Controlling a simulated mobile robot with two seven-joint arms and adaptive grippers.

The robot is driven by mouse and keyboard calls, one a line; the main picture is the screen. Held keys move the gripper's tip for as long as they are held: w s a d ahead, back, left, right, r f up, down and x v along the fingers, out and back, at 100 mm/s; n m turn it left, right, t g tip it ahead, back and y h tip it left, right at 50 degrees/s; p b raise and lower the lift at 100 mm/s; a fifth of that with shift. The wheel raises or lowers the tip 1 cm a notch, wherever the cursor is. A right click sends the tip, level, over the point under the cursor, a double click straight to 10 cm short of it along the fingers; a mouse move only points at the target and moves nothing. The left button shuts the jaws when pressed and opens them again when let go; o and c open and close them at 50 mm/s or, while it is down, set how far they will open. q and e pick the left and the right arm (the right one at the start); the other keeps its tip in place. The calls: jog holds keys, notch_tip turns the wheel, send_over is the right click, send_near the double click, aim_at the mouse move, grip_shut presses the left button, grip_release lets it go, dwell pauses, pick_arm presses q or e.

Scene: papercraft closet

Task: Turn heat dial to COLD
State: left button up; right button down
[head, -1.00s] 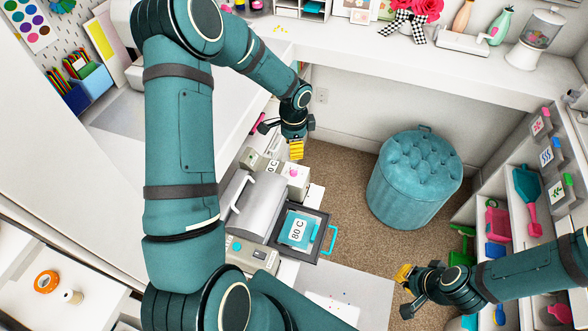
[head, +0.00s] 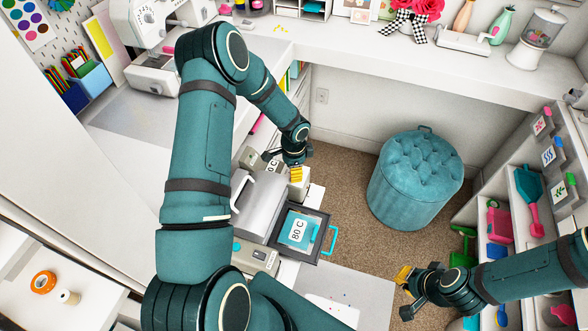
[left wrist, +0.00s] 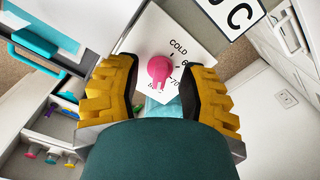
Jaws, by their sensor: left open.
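The pink heat dial (left wrist: 159,68) sits on a white plate (left wrist: 183,42) marked COLD, with numbers along its edge, in the left wrist view. Which mark the dial points to is hard to tell. My left gripper (left wrist: 160,92) is open, with one yellow-padded finger on each side of the dial. Contact with it is not clear. In the head view my left gripper (head: 295,174) is over the small white box (head: 300,188) beside the grey press and hides the dial. My right gripper (head: 405,290) hangs empty at the lower right; its finger gap is unclear.
A grey press (head: 262,205) and a dark-framed tray (head: 318,222) marked 80 C stand beside the dial box. A teal stool (head: 412,180) is on the carpet to the right. Shelves with tools (head: 525,190) line the right side.

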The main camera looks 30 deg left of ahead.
pick_arm(q)
jog(key=shift+c, duration=0.4)
grip_shut()
